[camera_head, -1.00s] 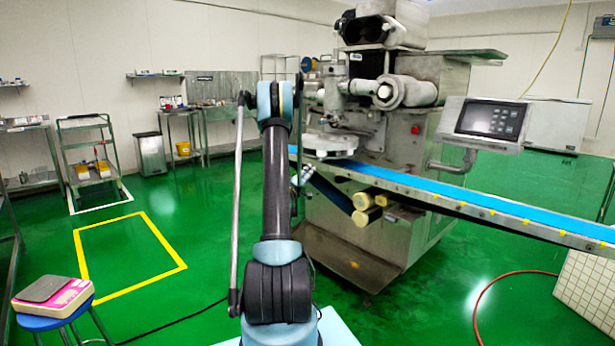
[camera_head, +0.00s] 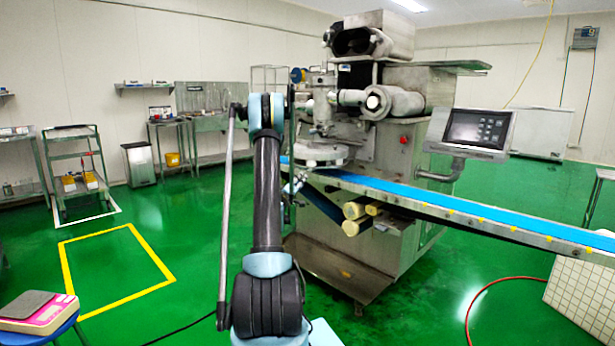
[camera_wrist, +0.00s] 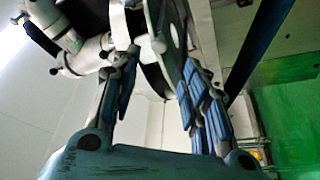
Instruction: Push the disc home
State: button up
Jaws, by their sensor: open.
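The encrusting machine (camera_head: 375,150) stands ahead, right of my arm. A pale round disc-like part (camera_head: 320,153) shows on its front, at the left end of the blue belt. In the wrist view a large grey disc-shaped part (camera_wrist: 158,75) is seen nearly edge-on beyond my fingers. I cannot tell whether it is fully seated. My gripper (camera_wrist: 160,88) is open, with its blue-padded fingers apart and nothing visibly held. The fingers look close to the disc; contact cannot be made out. In the head view my gripper is small and partly hidden by my arm.
The blue conveyor belt (camera_head: 450,205) runs out to the right. A control panel (camera_head: 478,130) juts out above it. Rollers (camera_head: 358,215) hang below. A red hose (camera_head: 475,310) lies on the floor at right. Green floor is open at left.

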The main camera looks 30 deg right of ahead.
aim_at(310, 170)
jog(key=x, duration=0.9)
jog(key=shift+w+d+r, duration=0.1)
jog(key=shift+w+d, duration=0.1)
jog(key=shift+d, duration=0.15)
grip_shut()
jog(key=shift+a, duration=0.1)
